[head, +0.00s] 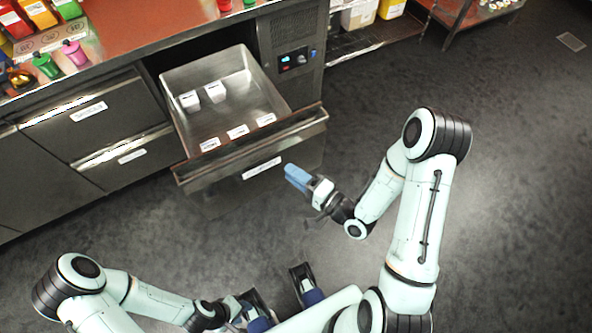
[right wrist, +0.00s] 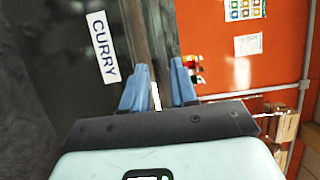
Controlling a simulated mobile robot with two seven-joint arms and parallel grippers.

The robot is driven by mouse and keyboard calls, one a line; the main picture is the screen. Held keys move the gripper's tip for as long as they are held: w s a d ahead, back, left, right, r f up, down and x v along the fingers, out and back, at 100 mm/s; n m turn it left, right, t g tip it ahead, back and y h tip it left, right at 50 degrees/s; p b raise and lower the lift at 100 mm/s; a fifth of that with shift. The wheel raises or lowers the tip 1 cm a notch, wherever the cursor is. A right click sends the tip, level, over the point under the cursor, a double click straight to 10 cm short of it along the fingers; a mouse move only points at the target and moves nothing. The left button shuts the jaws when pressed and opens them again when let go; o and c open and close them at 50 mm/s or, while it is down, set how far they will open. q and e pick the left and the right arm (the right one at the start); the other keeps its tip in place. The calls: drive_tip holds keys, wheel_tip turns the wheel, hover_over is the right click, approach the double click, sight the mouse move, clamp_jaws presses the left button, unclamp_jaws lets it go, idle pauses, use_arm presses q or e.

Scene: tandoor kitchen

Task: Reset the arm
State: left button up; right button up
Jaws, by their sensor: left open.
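My right gripper (head: 297,177) is in front of the open steel drawer (head: 185,128), near the right part of its front. In the right wrist view its two blue fingers (right wrist: 158,92) stand apart with a narrow gap, and nothing shows held between them. A steel edge and a white CURRY label (right wrist: 102,48) lie beyond the fingers. My left gripper (head: 280,298) is low in the middle of the head view, its fingers wide apart and empty. The left arm is bent in from the lower left, and the right arm is bent at the right.
A red-topped counter (head: 150,30) with colourful containers stands above closed drawers (head: 95,115). The dark floor (head: 520,200) is clear on the right. A low shelf stands at the top right.

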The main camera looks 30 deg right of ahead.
idle(0.6)
drive_tip(key=s+a+f+n+g+h+p, duration=0.1)
drive_tip(key=s+f+n+g+h+p, duration=0.2)
drive_tip(key=f, duration=0.4)
drive_tip(key=s+a+f+n+g+p, duration=0.1)
drive_tip(key=s+f+n+g+p, duration=0.1)
drive_tip(key=f+g, duration=0.45)
use_arm(q)
wheel_tip(320, 180, up, 8)
drive_tip(key=w+p, duration=0.2)
drive_tip(key=shift+w+p, duration=0.2)
drive_tip(key=shift+p, duration=0.1)
use_arm(e)
drive_tip(key=s+a+f+n+g, duration=0.1)
drive_tip(key=s+f+n+g, duration=0.1)
drive_tip(key=s+g, duration=0.2)
drive_tip(key=s+a+f+n+g, duration=0.2)
drive_tip(key=s+f+g, duration=0.1)
drive_tip(key=s, duration=0.7)
drive_tip(key=shift+s+g+h, duration=0.35)
drive_tip(key=shift+g+h, duration=0.05)
drive_tip(key=shift+g, duration=0.05)
